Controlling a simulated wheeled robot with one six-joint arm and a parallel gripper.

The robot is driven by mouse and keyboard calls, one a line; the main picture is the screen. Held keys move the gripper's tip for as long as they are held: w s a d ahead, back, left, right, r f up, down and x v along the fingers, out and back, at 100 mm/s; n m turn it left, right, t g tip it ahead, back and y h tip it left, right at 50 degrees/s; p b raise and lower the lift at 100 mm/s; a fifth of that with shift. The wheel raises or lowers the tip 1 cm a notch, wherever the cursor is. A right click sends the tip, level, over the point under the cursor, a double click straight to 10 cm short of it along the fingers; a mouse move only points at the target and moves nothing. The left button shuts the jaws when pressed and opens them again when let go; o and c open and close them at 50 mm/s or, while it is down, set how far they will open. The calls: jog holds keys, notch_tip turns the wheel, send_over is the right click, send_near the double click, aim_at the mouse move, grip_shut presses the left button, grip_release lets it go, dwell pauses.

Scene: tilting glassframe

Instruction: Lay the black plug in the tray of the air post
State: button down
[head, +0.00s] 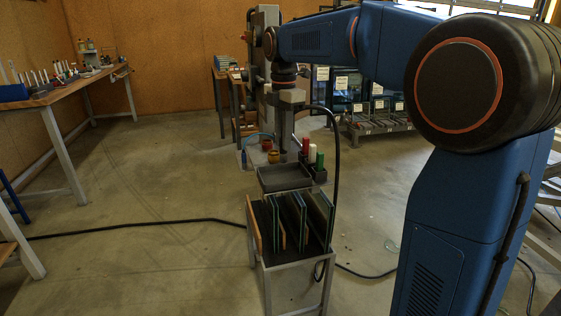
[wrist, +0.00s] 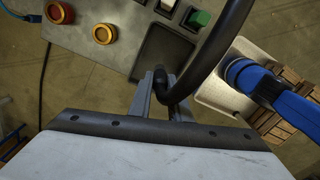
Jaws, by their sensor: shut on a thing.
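My gripper (head: 284,150) hangs over the air post. In the wrist view my gripper (wrist: 161,82) has its two fingers closed on the black plug (wrist: 160,76), which is mostly hidden between them. A thick black cable (wrist: 213,48) curves up from the plug; in the head view the cable (head: 336,130) arcs right and drops toward the floor. The dark grey tray (head: 284,180) is below the gripper at the front of the post. In the wrist view the tray (wrist: 150,58) lies just beyond the fingertips. I cannot tell whether the plug touches its floor.
Red and yellow knobs (wrist: 104,34) sit left of the tray. A green block (wrist: 198,19) is above it; red, white and green pieces stand in a dark holder (head: 320,176). A rack of upright glass panes (head: 290,222) stands in front. The floor left is open, crossed by a cable.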

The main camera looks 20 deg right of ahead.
aim_at(284, 152)
jog(key=shift+f, duration=2.85)
jog(key=shift+f, duration=0.1)
jog(key=c, duration=1.6)
grip_release()
jog(key=shift+f, duration=0.1)
jog(key=shift+c, duration=0.2)
